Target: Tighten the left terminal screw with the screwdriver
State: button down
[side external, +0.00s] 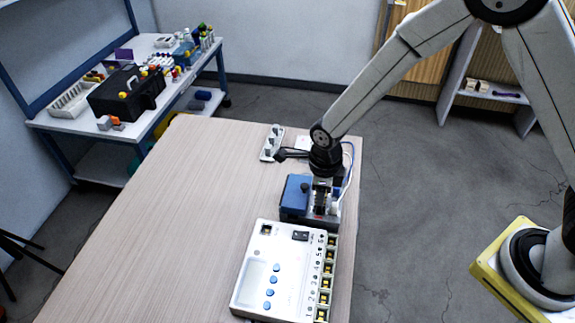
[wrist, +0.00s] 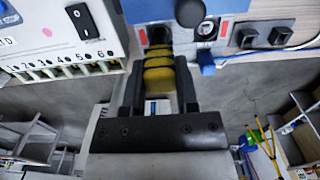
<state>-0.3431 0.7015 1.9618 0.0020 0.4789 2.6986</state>
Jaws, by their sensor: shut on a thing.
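My gripper (wrist: 158,62) is shut on a yellow-and-black handle (wrist: 158,76), which looks like the screwdriver's. The handle's dark far end points at the front of a blue-and-grey device (wrist: 270,32). The tip is hidden, so I cannot tell whether it touches a screw. In the side view my gripper (side external: 322,195) is down at this blue device (side external: 295,192), near the table's right edge. The device's front has red marks, a round grey knob (wrist: 190,12) and a blue plug (wrist: 207,62). I cannot make out the left terminal screw.
A white box (side external: 252,290) with blue buttons, a black switch and a row of numbered terminals (side external: 325,275) stands just in front of the blue device. A grey strip (side external: 271,143) lies behind. The left of the table (side external: 170,220) is clear. A cluttered bench (side external: 60,122) stands farther back.

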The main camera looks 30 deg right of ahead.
jog(key=shift+m, duration=0.5)
jog(key=shift+c, duration=0.3)
grip_release()
jog(key=n, duration=1.4)
jog(key=shift+a, duration=0.2)
jog(key=shift+d+n, duration=0.2)
jog(key=shift+n, duration=1.8)
